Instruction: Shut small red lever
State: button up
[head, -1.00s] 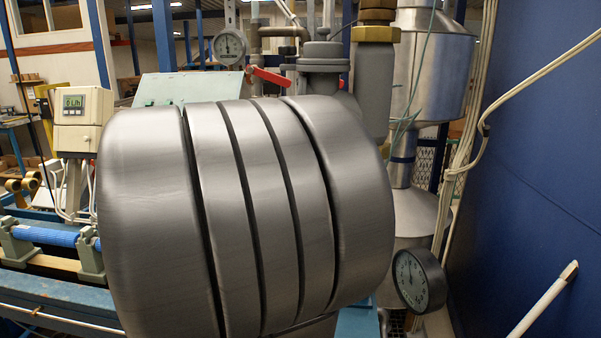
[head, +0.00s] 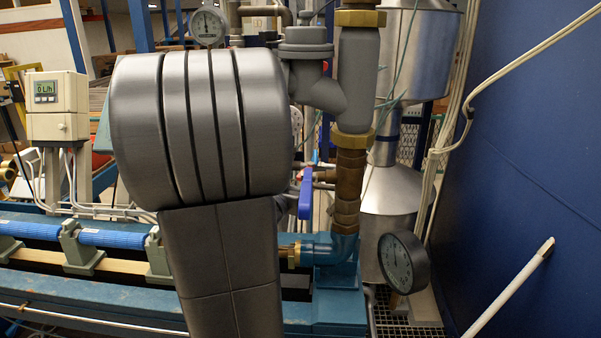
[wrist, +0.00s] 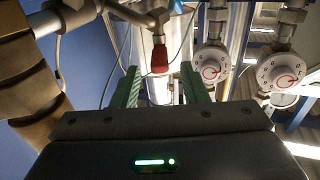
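The small red lever (wrist: 160,60) shows in the wrist view, pointing toward me from a metal fitting at the top. My gripper (wrist: 160,80) is open, with one green finger on each side of the lever's red end. I see a gap on both sides, and I cannot tell how deep the lever sits between the fingers. In the head view my own arm hides the gripper and the red lever.
A blue lever (head: 305,194) hangs beside the brass and copper pipe (head: 350,185). White dial knobs (wrist: 211,66) are to the right in the wrist view. A round gauge (head: 404,262) stands low right. A blue wall (head: 530,130) closes the right side.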

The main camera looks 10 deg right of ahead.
jog(key=shift+x, duration=2.35)
grip_shut()
